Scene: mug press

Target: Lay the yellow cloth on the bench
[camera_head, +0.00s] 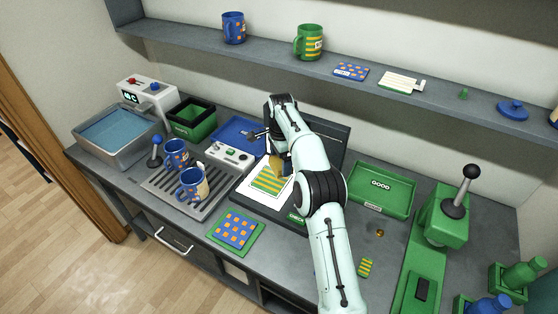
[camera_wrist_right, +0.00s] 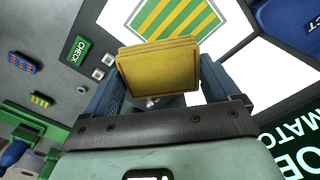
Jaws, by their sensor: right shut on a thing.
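The yellow cloth (camera_wrist_right: 158,68) is a folded, layered pad between the two blue fingers of my right gripper (camera_wrist_right: 160,88) in the right wrist view. In the head view only a small part of the cloth (camera_head: 277,166) shows beside my right gripper (camera_head: 279,158), over the lit white panel. The gripper is shut on the cloth and holds it over the green-and-yellow striped sheet (camera_head: 268,181). Whether the cloth touches the panel is hard to tell. The grey bench (camera_head: 284,246) runs across the head view. My left gripper is out of view.
Two blue mugs (camera_head: 192,184) stand on the drip rack (camera_head: 166,195) at left. A patterned blue-and-orange tile on a green mat (camera_head: 236,230) lies in front. The green GOOD tray (camera_head: 380,196) and green press (camera_head: 445,218) are at right. Bare bench lies right of the mat.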

